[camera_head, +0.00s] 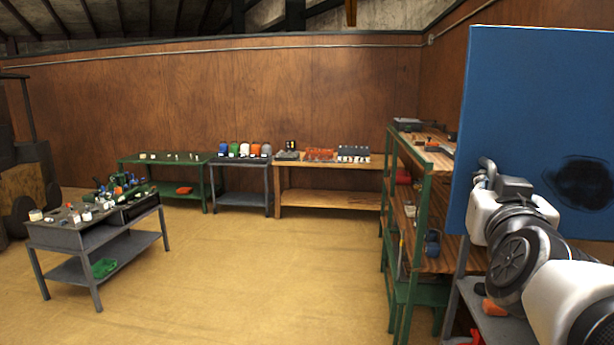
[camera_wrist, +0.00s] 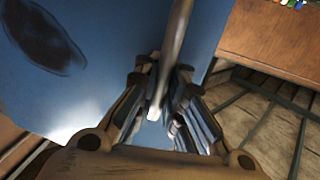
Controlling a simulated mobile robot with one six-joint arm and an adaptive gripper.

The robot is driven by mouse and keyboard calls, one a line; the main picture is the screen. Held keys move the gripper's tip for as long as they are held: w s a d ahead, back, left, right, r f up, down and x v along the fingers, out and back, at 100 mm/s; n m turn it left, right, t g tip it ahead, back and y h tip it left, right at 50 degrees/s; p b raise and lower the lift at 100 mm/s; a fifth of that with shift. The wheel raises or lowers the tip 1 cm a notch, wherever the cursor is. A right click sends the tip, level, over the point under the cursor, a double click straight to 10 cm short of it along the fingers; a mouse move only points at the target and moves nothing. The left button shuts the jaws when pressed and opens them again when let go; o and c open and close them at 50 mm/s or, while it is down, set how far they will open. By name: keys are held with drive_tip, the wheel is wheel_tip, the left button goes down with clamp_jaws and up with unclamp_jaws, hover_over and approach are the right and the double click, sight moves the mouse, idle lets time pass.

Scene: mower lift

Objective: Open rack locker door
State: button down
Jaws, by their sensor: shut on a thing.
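The blue locker door (camera_head: 535,95) is a large flat panel at the right of the head view, with a dark oval patch on it. It also fills the left and middle of the wrist view (camera_wrist: 90,95). A metal bar handle (camera_wrist: 178,35) runs along the door in the wrist view. My gripper (camera_wrist: 165,105) has its fingers shut around this handle. In the head view my gripper (camera_head: 487,170) is at the door's left edge, partly hidden by my wrist. The locker's inside is not visible.
A green-framed shelf (camera_head: 393,235) with wooden boards stands just left of the door. A grey shelf (camera_head: 490,310) is below the door. A grey cart (camera_head: 70,238) and several benches, one of them wooden (camera_head: 330,200), stand farther off. The floor (camera_head: 250,285) in the middle is clear.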

drive_tip(key=shift+r, duration=0.1)
drive_tip(key=c, duration=1.9)
unclamp_jaws()
drive_tip(key=shift+a, duration=0.25)
drive_tip(key=shift+c, duration=0.2)
drive_tip(key=shift+d, duration=0.1)
drive_tip(key=v, duration=1.2)
